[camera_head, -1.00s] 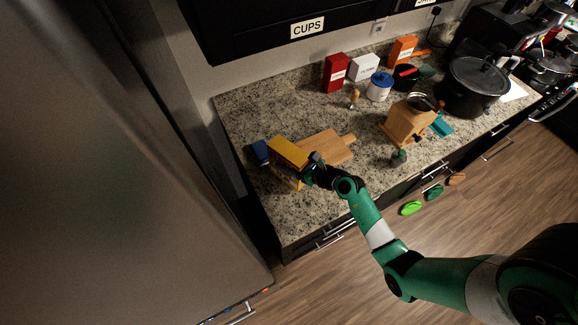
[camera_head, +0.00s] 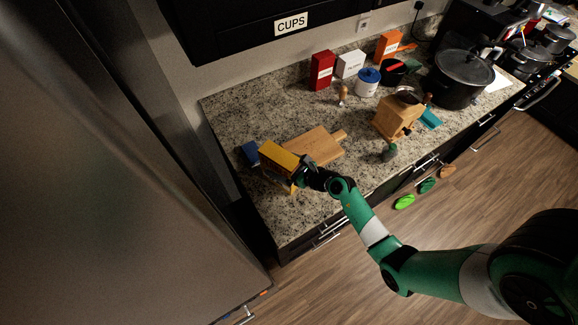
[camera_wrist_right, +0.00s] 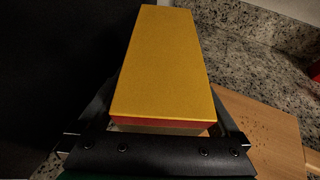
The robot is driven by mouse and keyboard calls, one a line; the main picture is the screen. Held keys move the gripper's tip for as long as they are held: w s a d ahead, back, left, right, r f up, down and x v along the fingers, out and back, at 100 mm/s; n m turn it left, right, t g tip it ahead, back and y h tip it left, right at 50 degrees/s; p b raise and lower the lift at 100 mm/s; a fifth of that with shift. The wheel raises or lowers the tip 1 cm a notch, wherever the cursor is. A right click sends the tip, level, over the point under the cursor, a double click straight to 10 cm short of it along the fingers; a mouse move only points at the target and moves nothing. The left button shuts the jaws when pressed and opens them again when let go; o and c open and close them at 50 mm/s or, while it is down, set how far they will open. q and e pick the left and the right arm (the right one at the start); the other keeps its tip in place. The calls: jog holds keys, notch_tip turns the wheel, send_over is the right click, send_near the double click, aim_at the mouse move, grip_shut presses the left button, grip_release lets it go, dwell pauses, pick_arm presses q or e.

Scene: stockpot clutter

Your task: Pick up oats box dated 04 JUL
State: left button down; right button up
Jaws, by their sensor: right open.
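A yellow box (camera_head: 279,156) stands near the left end of the granite counter, and no date on it is readable. My right gripper (camera_head: 291,174) is at this box, coming from the front right. In the right wrist view the yellow box (camera_wrist_right: 165,65) lies between the two fingers of the open gripper (camera_wrist_right: 160,108), with a red band below its yellow face. The fingers partly hide its lower sides, and I cannot tell whether they touch it. A red box (camera_head: 322,71), a white box (camera_head: 350,64) and an orange box (camera_head: 389,46) stand at the back; their labels are too small to read.
A blue box (camera_head: 249,153) stands close left of the yellow box. A cutting board (camera_head: 316,147) lies just right of it. A wooden grinder-like block (camera_head: 396,118), a blue-lidded jar (camera_head: 367,83) and a stockpot (camera_head: 459,82) stand further right. The front-left counter is clear.

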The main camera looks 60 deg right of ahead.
pick_arm(q)
notch_tip(320, 180, up, 2)
jog(key=shift+r+p, duration=0.1)
jog(key=shift+p, duration=0.9)
grip_release()
pick_arm(e)
jog(key=v, duration=1.2)
pick_arm(q)
jog(key=shift+s, duration=0.1)
